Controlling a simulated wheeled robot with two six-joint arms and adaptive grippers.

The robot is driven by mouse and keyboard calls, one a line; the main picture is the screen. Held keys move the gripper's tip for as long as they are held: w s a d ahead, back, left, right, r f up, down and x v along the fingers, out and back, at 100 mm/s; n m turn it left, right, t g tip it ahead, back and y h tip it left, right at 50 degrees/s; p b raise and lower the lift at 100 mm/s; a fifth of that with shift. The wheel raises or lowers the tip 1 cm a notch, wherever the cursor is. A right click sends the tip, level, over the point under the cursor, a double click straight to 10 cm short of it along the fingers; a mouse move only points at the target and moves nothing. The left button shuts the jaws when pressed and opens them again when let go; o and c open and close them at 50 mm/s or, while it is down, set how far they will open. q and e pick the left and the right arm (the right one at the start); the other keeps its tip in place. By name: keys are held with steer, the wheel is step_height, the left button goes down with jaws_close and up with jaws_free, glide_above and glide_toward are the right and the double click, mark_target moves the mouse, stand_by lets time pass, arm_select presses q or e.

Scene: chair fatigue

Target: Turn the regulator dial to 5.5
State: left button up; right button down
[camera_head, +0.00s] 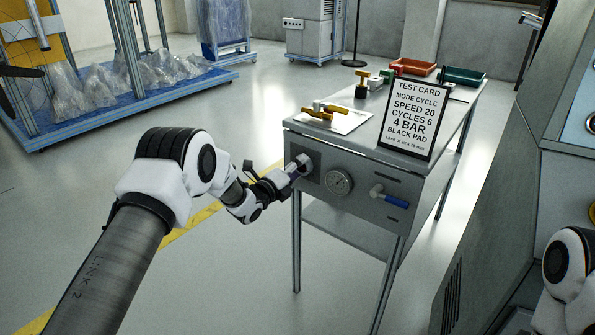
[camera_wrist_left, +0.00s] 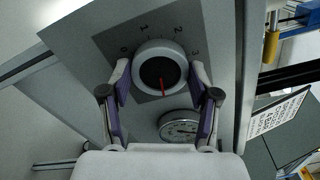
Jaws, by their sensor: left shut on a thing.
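The regulator dial (camera_head: 303,162) is a round grey-white knob on the front panel of the grey table. In the left wrist view the dial (camera_wrist_left: 160,66) has a dark face and a red pointer pointing downward in the picture. The printed numbers 0, 1, 2 and 3 arc above it; any marks near the pointer tip cannot be read. My left gripper (camera_head: 291,174) is shut on the dial, one finger on each side, as the left wrist view also shows (camera_wrist_left: 161,78). My right gripper is not in view; only part of that arm shows at lower right.
A round pressure gauge (camera_head: 339,181) sits right beside the dial, then a blue-handled valve (camera_head: 390,197). A test card (camera_head: 412,117) reading 4 BAR stands on the grey table (camera_head: 350,145). Brass-coloured parts, a red tray (camera_head: 414,67) and a green tray (camera_head: 462,76) lie behind.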

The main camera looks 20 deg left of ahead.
arm_select(q)
steer(key=shift+f+m, duration=0.1)
steer(key=shift+m, duration=1)
steer(key=o, duration=1.2)
steer(key=shift+d, duration=0.1)
steer(key=shift+c, duration=0.2)
steer(key=shift+s, duration=0.1)
steer(key=v, duration=1.1)
steer(key=shift+s, duration=0.4)
steer(key=shift+a, duration=0.2)
